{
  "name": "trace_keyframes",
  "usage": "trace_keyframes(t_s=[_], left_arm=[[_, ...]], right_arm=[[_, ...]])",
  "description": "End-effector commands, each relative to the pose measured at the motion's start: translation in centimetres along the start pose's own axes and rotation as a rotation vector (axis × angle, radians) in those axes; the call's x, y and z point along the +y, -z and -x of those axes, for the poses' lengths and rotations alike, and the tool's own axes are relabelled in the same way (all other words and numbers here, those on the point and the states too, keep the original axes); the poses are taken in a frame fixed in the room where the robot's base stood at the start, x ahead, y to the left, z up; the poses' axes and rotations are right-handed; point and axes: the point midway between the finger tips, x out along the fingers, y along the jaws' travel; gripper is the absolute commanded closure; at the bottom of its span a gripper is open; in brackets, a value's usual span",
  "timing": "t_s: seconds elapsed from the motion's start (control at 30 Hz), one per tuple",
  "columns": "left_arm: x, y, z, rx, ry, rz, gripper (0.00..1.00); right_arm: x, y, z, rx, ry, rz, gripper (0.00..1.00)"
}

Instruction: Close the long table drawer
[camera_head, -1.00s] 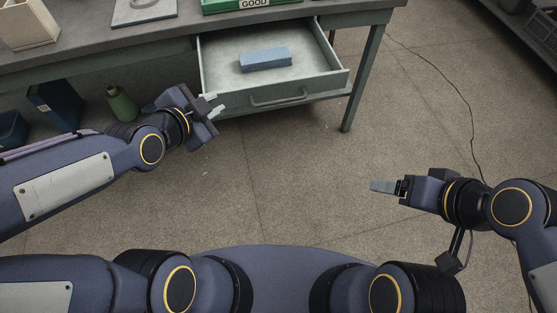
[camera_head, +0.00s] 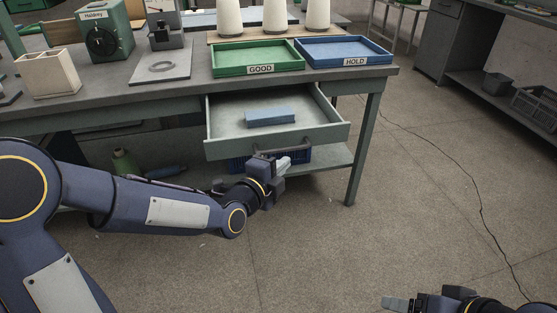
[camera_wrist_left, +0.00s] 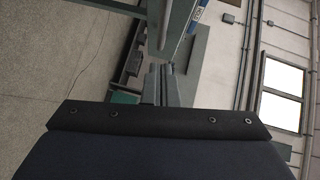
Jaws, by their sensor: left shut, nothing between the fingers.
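The long table drawer (camera_head: 225,148) hangs pulled out from under the grey-green workbench (camera_head: 150,95), with a blue block (camera_head: 270,117) lying inside. My left gripper (camera_head: 284,163) is shut and empty just in front of the drawer front, by its handle, which it partly hides. I cannot tell whether it touches the drawer. In the left wrist view its fingers (camera_wrist_left: 160,84) show close together. My right gripper (camera_head: 394,303) is at the bottom right, away from the drawer; its jaw opening cannot be made out.
A green GOOD tray (camera_head: 258,57) and a blue HOLD tray (camera_head: 343,50) stand on the bench above the drawer. A bench leg (camera_head: 364,150) is right of the drawer. A cable runs over the open floor at right.

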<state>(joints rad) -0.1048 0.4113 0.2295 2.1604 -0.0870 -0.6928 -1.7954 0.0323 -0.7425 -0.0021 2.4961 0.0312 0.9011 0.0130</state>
Motion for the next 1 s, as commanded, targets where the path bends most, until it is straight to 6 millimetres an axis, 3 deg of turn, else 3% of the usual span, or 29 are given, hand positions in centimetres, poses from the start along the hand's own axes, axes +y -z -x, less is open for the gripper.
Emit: trace_keyframes(t_s=[0.1, 0.3, 0.8, 1.0], left_arm=[[0.2, -1.3, -1.7, -0.004, 0.0, 0.002, 1.0], [0.1, -2.6, -3.0, -0.001, 0.0, 0.001, 1.0], [0.0, -2.9, -3.3, 0.0, -0.001, 0.0, 1.0], [-0.2, -4.0, -4.3, -0.003, 0.001, 0.0, 1.0]], right_arm=[[0.2, -0.2, -0.4, 0.0, 0.0, 0.0, 0.24], [0.3, -0.3, -0.7, 0.0, 0.0, 0.0, 0.24], [0.3, -0.4, -0.7, 0.0, 0.0, 0.0, 0.24], [0.6, -0.6, -1.2, 0.0, 0.0, 0.0, 0.24]])
